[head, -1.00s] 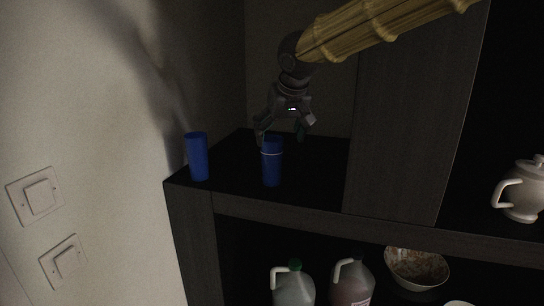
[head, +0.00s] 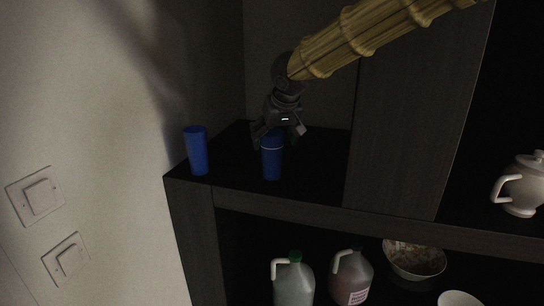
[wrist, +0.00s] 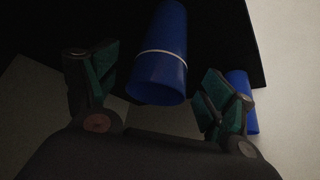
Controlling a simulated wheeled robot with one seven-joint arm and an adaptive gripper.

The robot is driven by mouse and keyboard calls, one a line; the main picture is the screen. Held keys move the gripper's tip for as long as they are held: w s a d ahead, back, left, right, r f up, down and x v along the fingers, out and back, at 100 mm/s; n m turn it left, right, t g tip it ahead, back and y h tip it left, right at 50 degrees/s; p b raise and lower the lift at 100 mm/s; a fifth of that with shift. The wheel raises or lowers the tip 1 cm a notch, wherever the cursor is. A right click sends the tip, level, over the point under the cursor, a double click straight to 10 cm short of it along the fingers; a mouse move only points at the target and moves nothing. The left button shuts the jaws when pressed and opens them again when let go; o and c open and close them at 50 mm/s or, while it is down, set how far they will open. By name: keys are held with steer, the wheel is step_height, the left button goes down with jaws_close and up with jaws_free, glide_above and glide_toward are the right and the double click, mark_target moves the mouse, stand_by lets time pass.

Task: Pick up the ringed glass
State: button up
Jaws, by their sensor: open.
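The ringed glass (head: 272,164) is a blue tumbler with a thin white ring near its top, standing upright near the shelf's front edge. In the wrist view the ringed glass (wrist: 160,72) lies between and beyond the fingers, its rim toward me. My gripper (head: 278,138) is above and around the top of the glass, fingers spread. In the wrist view my gripper (wrist: 158,97) shows open green-padded fingers on either side, with a gap to the glass on the left. A second blue glass (head: 197,151) without a ring stands to the left; part of it (wrist: 243,101) shows behind the right finger.
The dark shelf (head: 237,190) has a wall (head: 90,90) on its left and an upright panel (head: 395,130) on its right. A white teapot (head: 523,187) stands further right. Jugs (head: 293,282) and a bowl (head: 413,259) sit on the lower shelf.

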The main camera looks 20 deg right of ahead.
steer(key=p+x, duration=0.1)
steer(key=x, duration=0.2)
steer(key=shift+w+d+f, duration=0.1)
steer(key=shift+w, duration=0.2)
steer(key=shift+f, duration=0.15)
steer(key=c, duration=1.3)
steer(key=shift+r+b, duration=0.95)
steer(key=shift+r, duration=0.6)
steer(key=shift+s+r, duration=0.15)
steer(key=shift+s, duration=0.15)
steer(key=shift+s+d+r+p, duration=0.25)
steer(key=shift+s+d, duration=0.25)
steer(key=shift+s, duration=2)
steer(key=shift+s+d+r+p, duration=0.3)
steer(key=shift+s+d, duration=0.15)
steer(key=shift+s, duration=2.05)
steer(key=shift+s+d+r+p, duration=0.25)
steer(key=shift+s+d, duration=0.25)
steer(key=shift+s, duration=2)
